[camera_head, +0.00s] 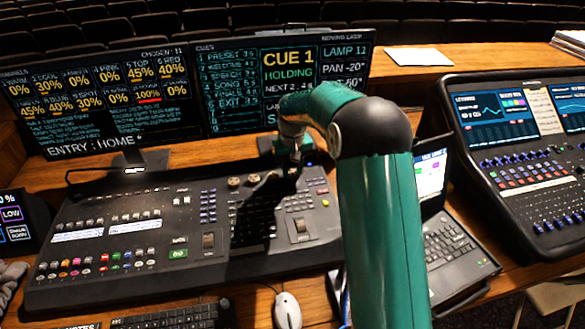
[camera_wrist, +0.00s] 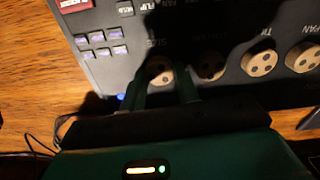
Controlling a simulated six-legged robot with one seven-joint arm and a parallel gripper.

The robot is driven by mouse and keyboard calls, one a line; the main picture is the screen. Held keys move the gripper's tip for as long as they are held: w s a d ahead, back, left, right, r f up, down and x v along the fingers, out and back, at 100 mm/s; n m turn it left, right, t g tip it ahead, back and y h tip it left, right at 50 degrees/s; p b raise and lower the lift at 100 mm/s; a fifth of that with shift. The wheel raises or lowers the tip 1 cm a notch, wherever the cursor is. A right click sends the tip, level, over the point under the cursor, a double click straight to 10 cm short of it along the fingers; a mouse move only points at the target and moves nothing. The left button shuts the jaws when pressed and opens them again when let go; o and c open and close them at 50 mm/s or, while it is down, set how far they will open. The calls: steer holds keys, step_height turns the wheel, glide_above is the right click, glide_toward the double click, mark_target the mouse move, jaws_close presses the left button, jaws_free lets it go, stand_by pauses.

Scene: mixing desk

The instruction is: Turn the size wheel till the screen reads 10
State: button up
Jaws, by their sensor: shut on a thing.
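The size wheel (camera_wrist: 159,69) is a pale round knob with dark dots on the desk panel, at the end of a row of similar knobs in the wrist view. My gripper (camera_wrist: 162,84) is shut on it, one finger on each side. In the head view my gripper (camera_head: 291,166) reaches down to the back of the mixing desk (camera_head: 110,215), hiding the size wheel. The screen (camera_head: 228,90) reads CUE 1 HOLDING, LAMP 11 and PAN -20°. A line starting with S shows at its bottom, but my arm covers its value.
The tilt wheel (camera_wrist: 259,60) and pan wheel (camera_wrist: 303,57) stand along the same row. A second screen (camera_head: 105,100) is at the left. A laptop (camera_head: 450,240), a mouse (camera_head: 287,310) and another console (camera_head: 525,160) lie around my arm.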

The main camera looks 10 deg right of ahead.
mark_target(292, 172)
steer(key=o, duration=1)
step_height(292, 172, up, 14)
